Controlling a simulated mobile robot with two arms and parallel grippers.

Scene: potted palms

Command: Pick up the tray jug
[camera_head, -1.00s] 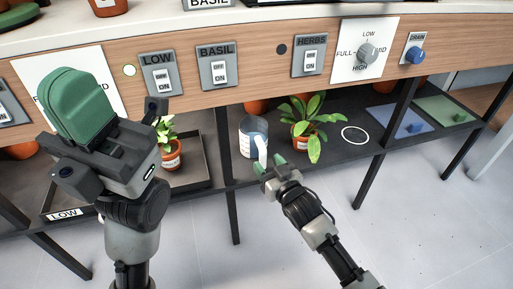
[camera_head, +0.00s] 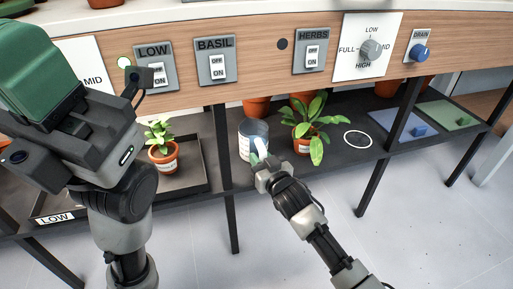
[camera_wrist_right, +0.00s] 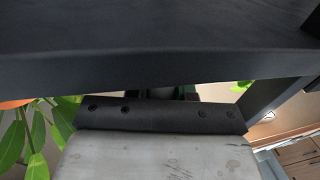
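The jug (camera_head: 245,146) stands upright on the dark lower shelf. It is white with a blue-grey inside and a pale handle (camera_head: 262,147) facing my right gripper. My right gripper (camera_head: 262,160) is right at the handle, its fingertips partly hidden by its own body. I cannot tell whether they are closed on the handle. The right wrist view shows dark shelf parts and my grey gripper body, and no jug. My left gripper (camera_head: 45,70) is large at the upper left, with green pads and nothing visible held. Its opening cannot be made out.
A potted plant (camera_head: 306,128) stands just right of the jug, and another (camera_head: 161,146) sits in a tray (camera_head: 195,184) to the left. A white ring (camera_head: 358,138) marks bare shelf at right. The panel with switches (camera_head: 217,61) overhangs the shelf.

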